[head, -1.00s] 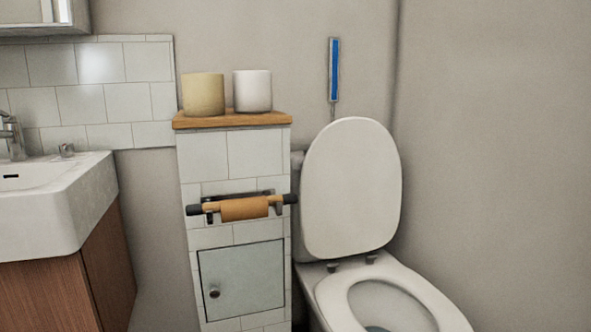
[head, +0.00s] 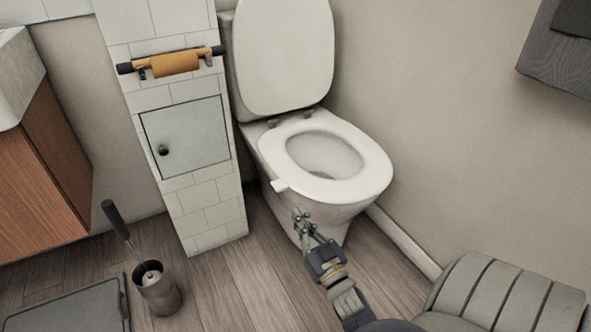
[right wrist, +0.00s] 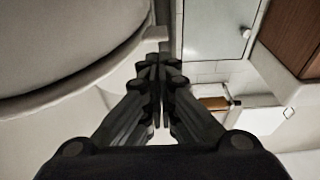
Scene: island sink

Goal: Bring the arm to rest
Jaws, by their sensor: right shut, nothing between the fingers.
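My right gripper (head: 302,222) is in the head view, in front of the toilet (head: 345,185) and just below the front-left edge of its seat. Its fingers are together with nothing between them. In the right wrist view the closed fingers (right wrist: 155,70) point away from the camera, beside the pale toilet rim (right wrist: 90,75). I cannot tell whether the fingers touch the toilet. My left gripper is not in view.
A tiled pillar with a small door (head: 187,138) and a roll holder (head: 172,65) stands left of the toilet. A toilet brush in its holder (head: 158,290) and a grey flat object (head: 70,308) are on the floor at lower left. A wooden cabinet (head: 45,165) stands at left.

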